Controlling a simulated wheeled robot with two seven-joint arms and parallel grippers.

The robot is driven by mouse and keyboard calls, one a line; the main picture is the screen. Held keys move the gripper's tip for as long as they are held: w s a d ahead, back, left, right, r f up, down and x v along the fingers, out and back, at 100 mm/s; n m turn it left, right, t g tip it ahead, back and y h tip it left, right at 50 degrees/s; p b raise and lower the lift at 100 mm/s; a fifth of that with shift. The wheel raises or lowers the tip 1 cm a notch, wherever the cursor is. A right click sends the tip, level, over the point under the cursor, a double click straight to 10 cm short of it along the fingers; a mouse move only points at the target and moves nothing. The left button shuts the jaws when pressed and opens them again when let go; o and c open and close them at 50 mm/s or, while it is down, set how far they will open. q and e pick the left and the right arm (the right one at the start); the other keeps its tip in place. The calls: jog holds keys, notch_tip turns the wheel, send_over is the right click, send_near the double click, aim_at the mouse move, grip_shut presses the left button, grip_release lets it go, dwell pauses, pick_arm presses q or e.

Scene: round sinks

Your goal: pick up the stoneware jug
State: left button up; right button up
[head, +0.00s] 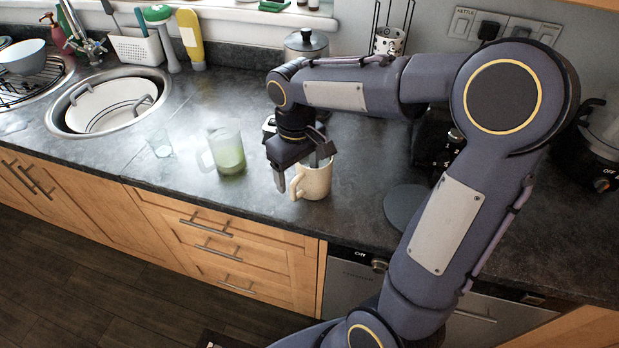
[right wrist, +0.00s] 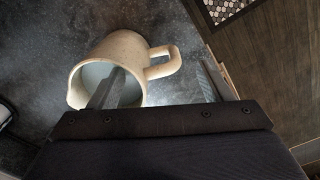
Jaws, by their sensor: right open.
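The stoneware jug (head: 316,183) is cream-coloured and stands upright near the counter's front edge. Its handle points towards the front left in the head view. My right gripper (head: 298,176) is over the jug, pointing down, with its jaws apart. In the right wrist view, one finger reaches into or over the mouth of the jug (right wrist: 104,52). The other finger is outside, beyond the handle, so the handle lies between the fingers of the gripper (right wrist: 162,74). Contact cannot be told. My left gripper is not in view.
A frosted jug (head: 226,150) with something green in it stands left of the stoneware jug. A metal canister (head: 305,45) is behind my arm. A dark round disc (head: 404,208) lies to the right.

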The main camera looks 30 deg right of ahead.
aim_at(300, 195)
notch_tip(300, 195, down, 6)
jog(key=shift+s+r+p, duration=0.15)
jog(key=shift+p, duration=0.15)
grip_shut()
dwell(0.4)
